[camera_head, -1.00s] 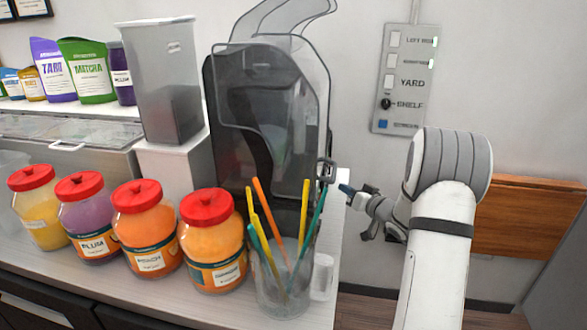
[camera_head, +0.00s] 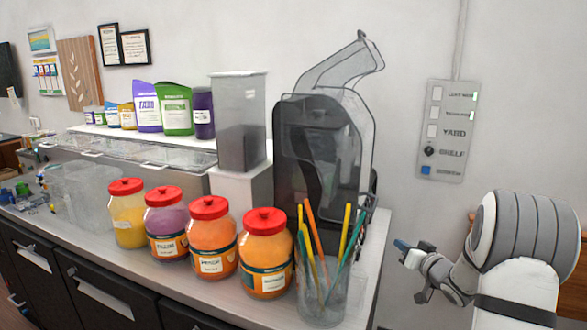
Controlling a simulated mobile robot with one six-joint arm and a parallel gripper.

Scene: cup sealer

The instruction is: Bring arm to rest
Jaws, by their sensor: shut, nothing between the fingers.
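My gripper (camera_head: 408,247) is at the right of the view, on the end of my white and grey arm. It is shut and empty. It hangs in the air just right of the counter's end, in front of the wall, apart from the straws and the dark machine. The arm is bent, with its thick grey joint near the right edge of the picture. The lower part of the arm runs out of view at the bottom right.
The counter (camera_head: 371,264) ends left of my gripper. Near that end stand a clear cup of coloured straws (camera_head: 322,290), a dark machine with a clear cover (camera_head: 318,150) and several red-lidded jars (camera_head: 265,252). A switch panel (camera_head: 447,130) is on the wall.

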